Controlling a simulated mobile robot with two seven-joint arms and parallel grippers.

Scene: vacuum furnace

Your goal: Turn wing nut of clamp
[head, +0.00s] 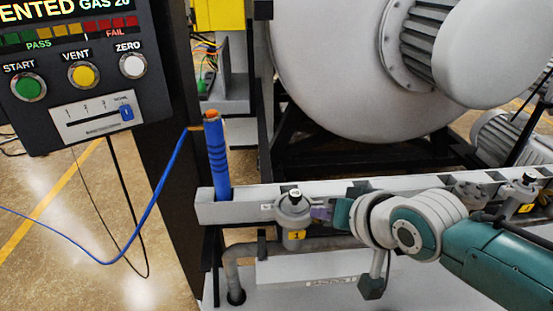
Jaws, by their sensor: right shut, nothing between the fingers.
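A grey clamp (293,213) with a round body, a dark-ringed knob on top and a yellow label "1" below sits at the left part of the pale rail. I cannot clearly make out its wing nut, which may be hidden by the gripper. My right gripper (319,213) comes in from the right, with purplish tips close against the clamp's right side. It is shut with nothing held. Whether the tips touch the clamp I cannot tell. My left gripper is not in view.
The pale rail (245,208) runs right to another yellow-labelled fitting (526,190). A blue-wrapped upright tube (217,160) stands left of the clamp. A control box (85,75) is at upper left, with a blue cable (155,190) below. A large furnace vessel (330,75) stands behind.

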